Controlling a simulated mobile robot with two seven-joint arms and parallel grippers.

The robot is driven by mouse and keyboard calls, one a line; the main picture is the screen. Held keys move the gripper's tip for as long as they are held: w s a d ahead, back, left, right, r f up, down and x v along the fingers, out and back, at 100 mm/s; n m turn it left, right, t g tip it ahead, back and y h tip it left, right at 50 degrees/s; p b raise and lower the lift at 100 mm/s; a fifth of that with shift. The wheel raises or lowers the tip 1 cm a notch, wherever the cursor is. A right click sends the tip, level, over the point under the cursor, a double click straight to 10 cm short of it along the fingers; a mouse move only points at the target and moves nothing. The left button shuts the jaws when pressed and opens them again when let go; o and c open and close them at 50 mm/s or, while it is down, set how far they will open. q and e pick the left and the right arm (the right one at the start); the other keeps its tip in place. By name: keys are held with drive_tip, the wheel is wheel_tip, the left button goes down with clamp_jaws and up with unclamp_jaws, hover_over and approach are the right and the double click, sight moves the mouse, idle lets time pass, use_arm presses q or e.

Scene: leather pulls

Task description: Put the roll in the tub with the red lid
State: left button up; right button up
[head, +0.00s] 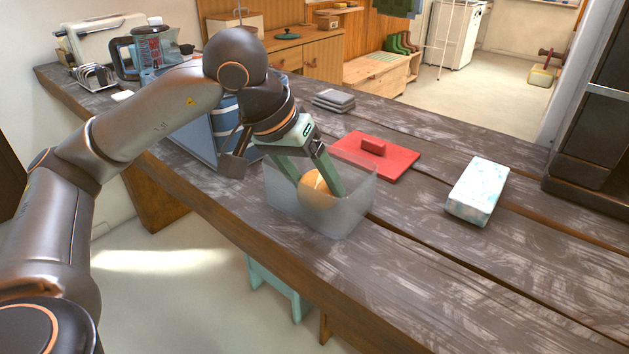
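The roll (315,190) is a round orange-brown bun, seen inside the clear tub (345,222) near the table's front edge. The tub is open at the top. Its red lid (398,160), with a raised block handle, lies flat on the table just behind it. My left gripper (318,190) reaches down into the tub, with its two pale green fingers on either side of the roll. The fingers look close to or touching the roll; whether they grip it is hard to see. Whether the roll rests on the tub's floor is unclear. My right gripper is not in view.
A white-and-teal patterned block (477,192) lies to the right. Grey stacked squares (334,100) lie behind the tub. A blue box (197,138) stands to the left behind my arm. The table's front right is clear. A dark appliance (592,150) stands at the right edge.

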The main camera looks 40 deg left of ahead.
use_arm(q)
drive_tip(key=shift+f, duration=0.2)
drive_tip(key=o, duration=1.3)
drive_tip(key=shift+r, duration=0.5)
drive_tip(key=p+v, duration=0.1)
drive_tip(key=v, duration=1)
drive_tip(key=shift+s+a+r+p, duration=0.1)
drive_tip(key=shift+s+r+p, duration=0.15)
drive_tip(key=shift+p, duration=0.1)
drive_tip(key=shift+f, duration=0.1)
